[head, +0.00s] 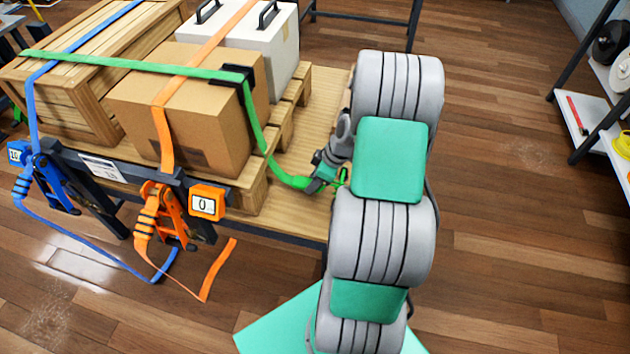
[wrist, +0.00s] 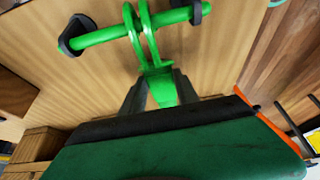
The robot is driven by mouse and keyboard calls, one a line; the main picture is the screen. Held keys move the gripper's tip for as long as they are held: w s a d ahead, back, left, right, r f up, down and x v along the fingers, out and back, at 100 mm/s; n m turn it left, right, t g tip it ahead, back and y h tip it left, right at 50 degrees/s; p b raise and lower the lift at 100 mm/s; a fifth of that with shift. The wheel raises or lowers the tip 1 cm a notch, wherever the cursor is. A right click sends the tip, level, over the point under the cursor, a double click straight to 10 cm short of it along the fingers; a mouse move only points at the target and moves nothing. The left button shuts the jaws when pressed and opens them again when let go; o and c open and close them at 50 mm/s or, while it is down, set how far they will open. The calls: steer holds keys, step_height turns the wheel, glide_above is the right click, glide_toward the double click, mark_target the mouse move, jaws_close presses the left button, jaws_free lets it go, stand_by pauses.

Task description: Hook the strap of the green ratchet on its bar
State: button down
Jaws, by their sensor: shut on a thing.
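The green strap (head: 262,140) runs over the wooden crate and cardboard box, then down the box's right side to my gripper (head: 325,178). In the wrist view my gripper (wrist: 160,92) is shut on the green hook (wrist: 158,75), which has two curved prongs. The green bar (wrist: 97,35), with black end caps, lies at the prongs. The prongs overlap the bar there; I cannot tell whether they are seated around it. The green ratchet is not clearly visible in the head view.
An orange strap (head: 200,60) and a blue strap (head: 100,30) cross the load, with an orange ratchet (head: 165,208) and blue ratchet (head: 50,180) at the front rail. The cardboard box (head: 190,110) stands on the pallet left of my gripper. Shelves (head: 595,85) stand at right.

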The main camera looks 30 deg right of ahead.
steer(key=c, duration=0.8)
jaws_free()
steer(key=shift+c, duration=0.2)
steer(key=p+v, duration=0.1)
steer(key=v, duration=0.7)
steer(key=a+r+m+h+p, duration=0.25)
steer(key=a+r+p, duration=0.7)
steer(key=r, duration=0.65)
steer(key=s+a+r+m+p, duration=0.5)
steer(key=s+a+r, duration=0.4)
steer(key=a+r, duration=0.3)
steer(key=shift+s+r+m+h, duration=0.25)
steer(key=shift+r+m+h, duration=0.15)
steer(key=shift+r, duration=0.2)
